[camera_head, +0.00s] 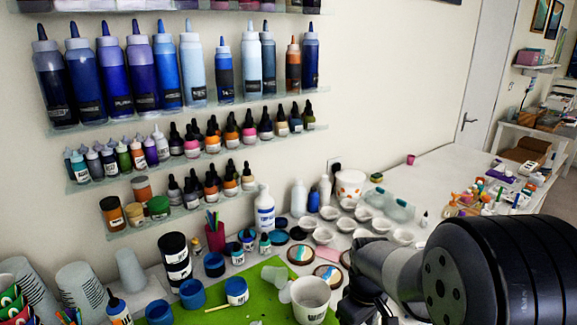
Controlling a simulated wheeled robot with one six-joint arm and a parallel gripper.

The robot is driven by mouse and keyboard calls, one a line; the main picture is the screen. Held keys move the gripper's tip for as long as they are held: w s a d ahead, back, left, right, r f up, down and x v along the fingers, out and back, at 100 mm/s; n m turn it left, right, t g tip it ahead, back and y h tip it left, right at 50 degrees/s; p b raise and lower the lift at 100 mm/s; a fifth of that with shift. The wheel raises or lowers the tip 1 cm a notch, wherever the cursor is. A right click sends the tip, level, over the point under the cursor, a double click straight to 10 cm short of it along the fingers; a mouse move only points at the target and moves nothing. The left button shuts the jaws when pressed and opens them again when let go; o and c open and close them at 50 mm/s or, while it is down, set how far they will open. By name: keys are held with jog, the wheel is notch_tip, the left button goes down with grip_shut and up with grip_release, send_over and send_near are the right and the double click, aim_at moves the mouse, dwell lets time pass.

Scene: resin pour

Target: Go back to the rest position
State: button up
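My arm enters from the lower right, with a large black joint in front of the table. My gripper (358,303) is a dark shape at the bottom, just right of the white bucket (311,299). Its fingers are small, dark and partly cut off by the lower edge, so I cannot tell whether they are open or shut, or whether they hold anything. The green mat (262,306) lies on the white table left of the gripper. Blue cups (191,293) and a white-and-blue jar (236,290) stand on it or at its edge.
Wall shelves hold blue bottles (168,70) and small dropper bottles (212,134). Round painted pieces (300,254) and white bowls (345,224) lie close behind the gripper. Stacked cups (82,290) stand at left. The table's far part (425,175) is fairly clear.

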notch_tip(320, 180, down, 3)
jog(key=shift+f, duration=0.15)
jog(key=shift+w, duration=0.1)
jog(key=shift+w+a+r+b, duration=0.1)
jog(key=shift+r+b, duration=0.3)
jog(key=shift+r, duration=1.85)
